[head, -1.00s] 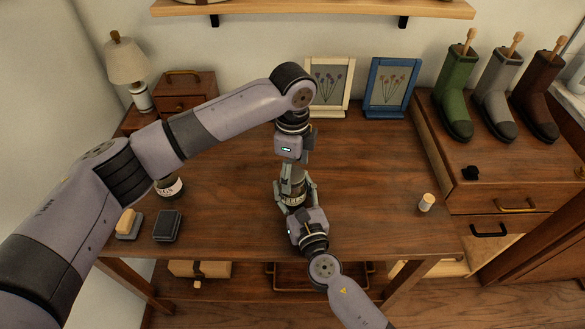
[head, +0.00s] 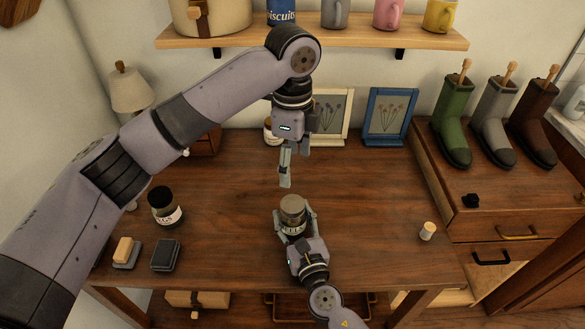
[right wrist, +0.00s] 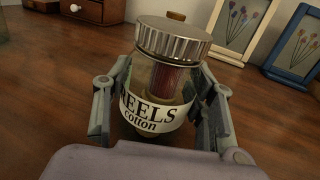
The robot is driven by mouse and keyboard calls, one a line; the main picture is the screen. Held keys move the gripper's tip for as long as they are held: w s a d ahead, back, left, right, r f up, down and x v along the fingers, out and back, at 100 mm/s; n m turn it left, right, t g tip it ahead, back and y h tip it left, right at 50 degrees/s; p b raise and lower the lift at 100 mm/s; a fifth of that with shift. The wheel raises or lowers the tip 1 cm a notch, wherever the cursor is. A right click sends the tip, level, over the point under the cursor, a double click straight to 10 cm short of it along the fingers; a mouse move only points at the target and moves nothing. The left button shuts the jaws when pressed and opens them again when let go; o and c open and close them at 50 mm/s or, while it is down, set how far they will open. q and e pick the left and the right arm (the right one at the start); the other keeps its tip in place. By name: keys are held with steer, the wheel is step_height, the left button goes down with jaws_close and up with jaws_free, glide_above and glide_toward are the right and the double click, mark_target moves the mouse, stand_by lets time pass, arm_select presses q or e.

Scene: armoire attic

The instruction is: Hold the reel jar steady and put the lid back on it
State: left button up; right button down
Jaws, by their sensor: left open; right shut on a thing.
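The reel jar (head: 293,228) stands on the table near its front edge, labelled "REELS cotton". In the right wrist view the jar (right wrist: 152,104) is clear glass with a dark red reel inside. Its ribbed metal lid (head: 292,205) sits on top of the jar; in the right wrist view the lid (right wrist: 173,38) looks about level with the rim. My right gripper (head: 295,226) is shut on the jar, with one finger on each side. My left gripper (head: 287,168) is open and empty, above and behind the jar, apart from the lid.
A dark jar (head: 165,206), a brush (head: 126,250) and a dark block (head: 166,254) are at the table's left. Picture frames (head: 390,112) stand at the back. The table between is mostly clear.

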steer(key=c, duration=0.6)
jaws_free()
steer(key=v, duration=1.2)
